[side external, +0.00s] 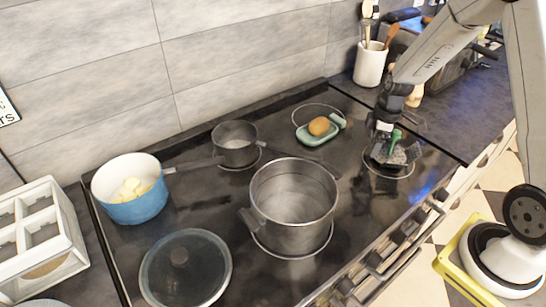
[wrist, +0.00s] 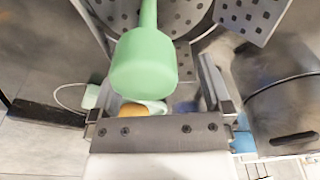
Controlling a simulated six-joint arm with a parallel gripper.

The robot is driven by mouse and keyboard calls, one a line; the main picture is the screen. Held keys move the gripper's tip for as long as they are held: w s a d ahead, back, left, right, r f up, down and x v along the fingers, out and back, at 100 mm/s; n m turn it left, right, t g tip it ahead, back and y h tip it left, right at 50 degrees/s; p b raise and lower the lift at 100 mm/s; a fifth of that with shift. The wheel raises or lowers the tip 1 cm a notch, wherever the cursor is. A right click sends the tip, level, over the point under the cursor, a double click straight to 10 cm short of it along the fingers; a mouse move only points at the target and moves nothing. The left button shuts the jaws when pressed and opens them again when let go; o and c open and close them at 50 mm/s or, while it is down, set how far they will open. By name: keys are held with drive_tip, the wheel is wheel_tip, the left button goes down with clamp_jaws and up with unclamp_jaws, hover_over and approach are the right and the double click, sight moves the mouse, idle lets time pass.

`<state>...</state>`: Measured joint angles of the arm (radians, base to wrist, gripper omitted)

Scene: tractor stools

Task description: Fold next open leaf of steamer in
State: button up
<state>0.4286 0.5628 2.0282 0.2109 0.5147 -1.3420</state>
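The steamer (side external: 397,155) is a grey perforated metal basket with a green centre knob (wrist: 145,62). It sits on the right end of the dark cooktop. In the wrist view one perforated leaf (wrist: 252,16) stands apart at the upper right. The perforated round base (wrist: 178,14) shows behind the knob. My gripper (side external: 384,137) is down at the steamer, close beside the knob. In the wrist view its fingers are spread apart, and the knob shows between them, nearer the camera. I cannot tell whether a leaf lies between the fingers. The far leaves are partly hidden.
A large steel pot (side external: 292,205) stands left of the steamer, with a small saucepan (side external: 235,143) and a blue pot (side external: 137,195) beyond. A green dish (side external: 318,135) holds a brown round item. A utensil crock (side external: 370,65) stands behind. A glass lid (side external: 186,270) lies front left.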

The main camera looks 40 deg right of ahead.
drive_tip(key=shift+r, duration=0.15)
wheel_tip(320, 180, up, 8)
drive_tip(key=shift+s+d+f, duration=0.25)
drive_tip(key=shift+s+d, duration=0.05)
idle(0.3)
drive_tip(key=c, duration=0.7)
drive_tip(key=shift+c, duration=0.5)
drive_tip(key=m, duration=0.3)
drive_tip(key=w+m+g, duration=0.1)
drive_tip(key=m, duration=0.2)
drive_tip(key=w+m+g+y, duration=0.1)
drive_tip(key=m, duration=0.2)
drive_tip(key=shift+d+f, duration=0.1)
drive_tip(key=shift+d, duration=0.25)
drive_tip(key=m, duration=0.1)
drive_tip(key=m+g, duration=0.1)
drive_tip(key=m, duration=0.3)
drive_tip(key=shift+w+d+g+y, duration=0.25)
drive_tip(key=shift+w+g+y, duration=0.05)
drive_tip(key=shift+w, duration=0.1)
drive_tip(key=m, duration=0.4)
drive_tip(key=shift+w+d+g, duration=0.15)
drive_tip(key=shift+w+g, duration=0.1)
drive_tip(key=shift+g, duration=0.15)
